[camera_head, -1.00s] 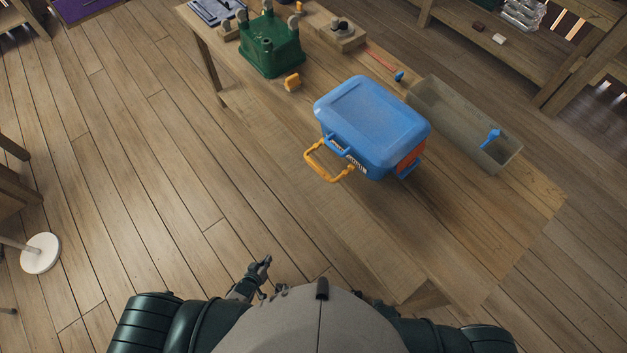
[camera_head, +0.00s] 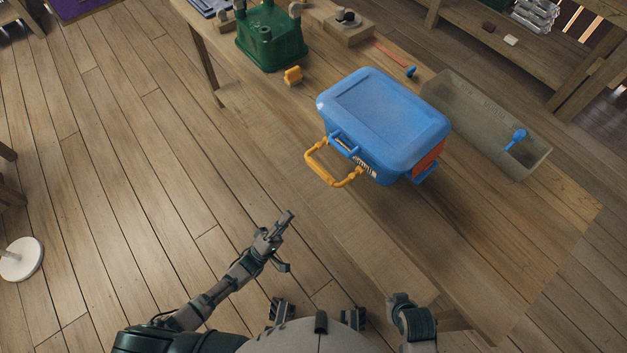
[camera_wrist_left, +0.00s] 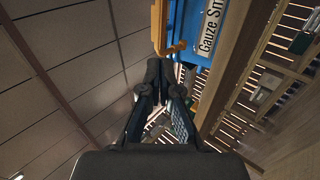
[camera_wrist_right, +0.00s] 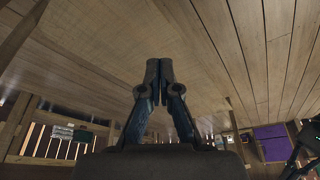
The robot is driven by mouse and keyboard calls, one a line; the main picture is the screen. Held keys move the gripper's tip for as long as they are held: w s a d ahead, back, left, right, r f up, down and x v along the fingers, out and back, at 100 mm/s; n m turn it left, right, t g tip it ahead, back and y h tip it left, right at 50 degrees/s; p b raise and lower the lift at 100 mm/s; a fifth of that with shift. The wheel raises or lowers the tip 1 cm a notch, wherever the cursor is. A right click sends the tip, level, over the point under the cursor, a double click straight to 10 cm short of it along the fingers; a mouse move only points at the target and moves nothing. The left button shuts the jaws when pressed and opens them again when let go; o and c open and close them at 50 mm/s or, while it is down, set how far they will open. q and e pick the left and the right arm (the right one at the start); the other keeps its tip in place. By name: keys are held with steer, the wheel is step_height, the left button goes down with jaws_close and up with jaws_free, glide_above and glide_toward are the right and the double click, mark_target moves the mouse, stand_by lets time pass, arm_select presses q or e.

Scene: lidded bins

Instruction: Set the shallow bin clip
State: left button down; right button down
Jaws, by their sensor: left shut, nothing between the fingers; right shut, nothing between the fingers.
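A long grey open tray (camera_head: 470,112) with a blue piece (camera_head: 515,138) stands behind the bin. The table's near right part is clear.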

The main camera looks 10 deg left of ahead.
arm_select(q)
steer(key=shift+a, duration=0.15)
arm_select(e)
steer(key=shift+a, duration=0.15)
